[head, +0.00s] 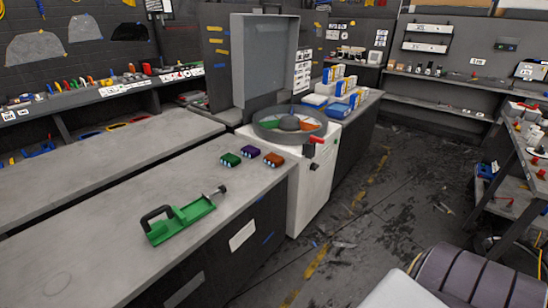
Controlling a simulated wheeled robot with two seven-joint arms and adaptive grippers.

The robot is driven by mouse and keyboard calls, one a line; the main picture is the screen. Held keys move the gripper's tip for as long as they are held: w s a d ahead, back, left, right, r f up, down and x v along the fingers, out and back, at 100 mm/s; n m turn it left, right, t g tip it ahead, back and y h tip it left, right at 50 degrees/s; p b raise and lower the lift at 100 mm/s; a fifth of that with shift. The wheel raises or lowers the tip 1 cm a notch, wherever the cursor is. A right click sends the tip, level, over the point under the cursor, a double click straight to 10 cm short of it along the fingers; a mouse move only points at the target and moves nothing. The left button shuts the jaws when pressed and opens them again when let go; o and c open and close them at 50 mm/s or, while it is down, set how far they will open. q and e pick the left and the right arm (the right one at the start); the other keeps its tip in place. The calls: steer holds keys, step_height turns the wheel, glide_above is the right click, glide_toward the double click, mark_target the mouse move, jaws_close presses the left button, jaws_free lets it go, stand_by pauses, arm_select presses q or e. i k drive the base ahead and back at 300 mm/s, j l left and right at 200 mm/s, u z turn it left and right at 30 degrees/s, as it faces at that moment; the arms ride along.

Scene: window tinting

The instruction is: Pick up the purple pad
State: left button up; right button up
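The purple pad (250,151) is a small block on the grey workbench top (110,230), near its far right corner. It lies between and slightly behind a green pad (230,159) on its left and a red-brown pad (274,159) on its right. The three pads sit close together but look apart. Nothing covers the purple pad. Neither of my grippers shows in the head view.
A green tool with a black handle (180,218) lies on the bench in front of the pads. A white machine with a round basin (290,126) and raised grey lid (265,60) stands just beyond the bench end. The floor to the right (375,215) has scattered debris.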

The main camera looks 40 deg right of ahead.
mark_target(250, 152)
steer(key=z, duration=1)
